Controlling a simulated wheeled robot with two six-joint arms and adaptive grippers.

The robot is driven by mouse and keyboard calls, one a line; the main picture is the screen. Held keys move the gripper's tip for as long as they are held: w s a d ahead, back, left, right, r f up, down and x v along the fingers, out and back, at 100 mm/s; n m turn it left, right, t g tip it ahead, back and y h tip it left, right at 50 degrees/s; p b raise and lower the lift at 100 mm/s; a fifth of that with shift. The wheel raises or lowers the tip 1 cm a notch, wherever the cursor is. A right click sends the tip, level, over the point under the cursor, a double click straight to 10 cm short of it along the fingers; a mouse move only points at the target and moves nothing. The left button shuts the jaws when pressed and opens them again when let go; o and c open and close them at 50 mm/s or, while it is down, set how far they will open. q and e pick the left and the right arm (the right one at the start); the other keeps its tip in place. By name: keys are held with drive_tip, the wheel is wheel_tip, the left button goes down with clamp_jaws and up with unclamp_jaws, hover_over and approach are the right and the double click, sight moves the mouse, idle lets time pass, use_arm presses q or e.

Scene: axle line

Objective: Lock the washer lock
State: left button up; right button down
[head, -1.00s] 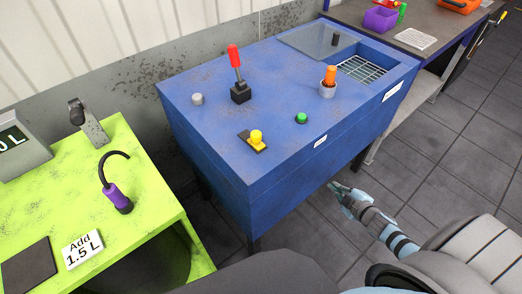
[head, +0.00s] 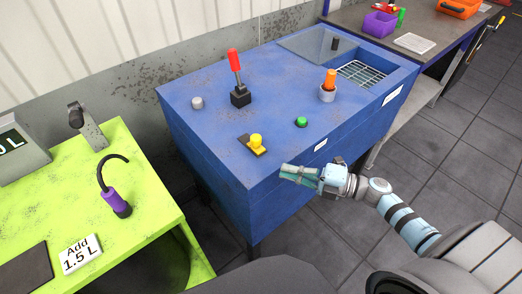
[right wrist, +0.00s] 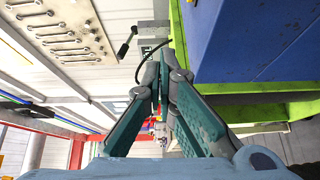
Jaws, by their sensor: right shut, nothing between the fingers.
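The blue washer (head: 225,130) stands in the middle of the head view. On its top are a yellow knob on a dark plate (head: 255,142), a red-handled lever on a black base (head: 236,80), a green button (head: 301,122), a grey knob (head: 197,102) and an orange piece in a grey ring (head: 328,85). Which of these is the lock, I cannot tell for certain. My right gripper (head: 284,172) is shut and empty at the washer's front edge, apart from the yellow knob. The right wrist view shows its closed fingers (right wrist: 160,75). My left gripper is not in view.
A lime-green table (head: 150,195) stands at the left, with a purple hooked tool (head: 115,202) and a sign (head: 80,254). The washer's basin with a wire grid (head: 362,73) is at its far right. A workbench with bins stands behind. The floor at right is clear.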

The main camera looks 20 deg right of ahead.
sight(256, 142)
drive_tip(key=p+x, duration=0.1)
drive_tip(key=x, duration=0.8)
drive_tip(key=shift+r, duration=0.15)
drive_tip(key=shift+w+d+f+b, duration=0.1)
drive_tip(key=shift+w+d+b, duration=0.1)
drive_tip(key=shift+w+d, duration=0.3)
drive_tip(key=shift+w+d+f+b, duration=0.2)
drive_tip(key=shift+w+d, duration=0.15)
drive_tip(key=shift+w, duration=0.3)
drive_tip(key=shift+w+d, duration=0.4)
drive_tip(key=shift+w, duration=0.1)
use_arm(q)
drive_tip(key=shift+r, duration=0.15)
use_arm(e)
drive_tip(key=shift+r, duration=0.1)
